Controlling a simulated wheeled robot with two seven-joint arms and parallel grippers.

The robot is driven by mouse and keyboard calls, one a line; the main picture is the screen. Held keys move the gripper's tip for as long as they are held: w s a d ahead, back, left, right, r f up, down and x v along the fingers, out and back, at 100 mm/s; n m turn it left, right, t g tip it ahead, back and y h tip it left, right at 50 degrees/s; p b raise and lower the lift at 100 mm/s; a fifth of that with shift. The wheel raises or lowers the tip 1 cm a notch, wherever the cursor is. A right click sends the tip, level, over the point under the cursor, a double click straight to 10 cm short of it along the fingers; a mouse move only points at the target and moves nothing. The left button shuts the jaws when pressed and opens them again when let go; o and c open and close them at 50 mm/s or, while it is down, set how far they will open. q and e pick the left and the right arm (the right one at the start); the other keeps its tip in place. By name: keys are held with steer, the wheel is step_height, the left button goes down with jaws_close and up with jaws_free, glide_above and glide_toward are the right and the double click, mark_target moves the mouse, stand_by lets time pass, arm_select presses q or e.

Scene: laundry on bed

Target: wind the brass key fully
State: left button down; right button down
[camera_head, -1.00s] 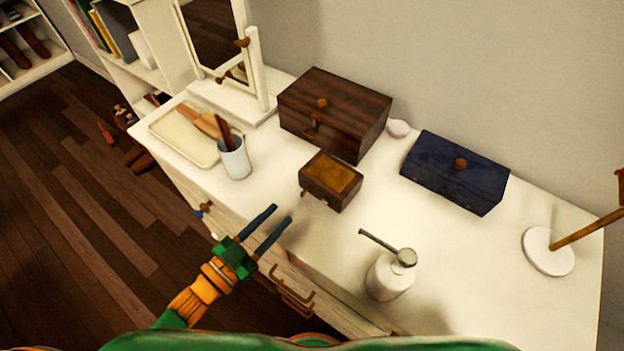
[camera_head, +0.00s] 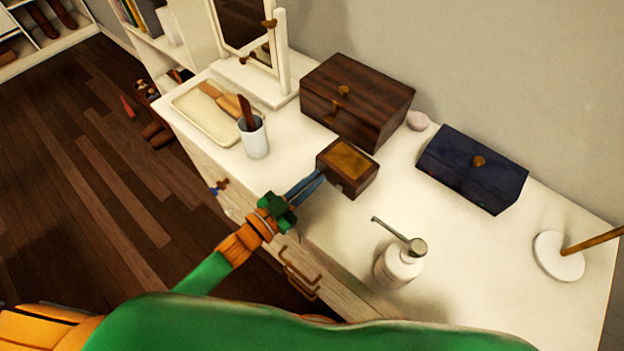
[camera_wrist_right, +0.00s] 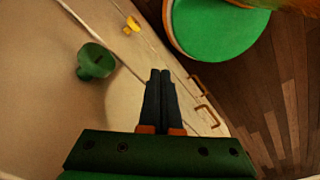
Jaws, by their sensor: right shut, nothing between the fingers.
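A small wooden box with a brass-coloured top (camera_head: 348,160) stands on the white dresser. My left gripper (camera_head: 322,178) has its fingertips at the left front side of this box. Its two fingers look close together from this angle. The brass key is not visible; the fingertips cover the side where a small brass part showed before. I cannot tell whether the fingers hold it. My right gripper (camera_wrist_right: 160,75) shows in the right wrist view, shut and empty over the dresser's edge. It is not visible in the head view.
A large dark wooden box (camera_head: 358,100) stands behind, a dark blue box (camera_head: 470,172) to the right. A pump bottle (camera_head: 398,264) stands in front, a cup with a brush (camera_head: 255,140) to the left.

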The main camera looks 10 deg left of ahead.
arm_select(q)
steer(key=shift+d+m, duration=0.1)
steer(key=shift+m, duration=1.4)
steer(key=c, duration=1)
jaws_free()
steer(key=shift+f, duration=0.1)
steer(key=b+v, duration=0.1)
steer(key=v, duration=0.6)
steer(key=shift+s, duration=0.15)
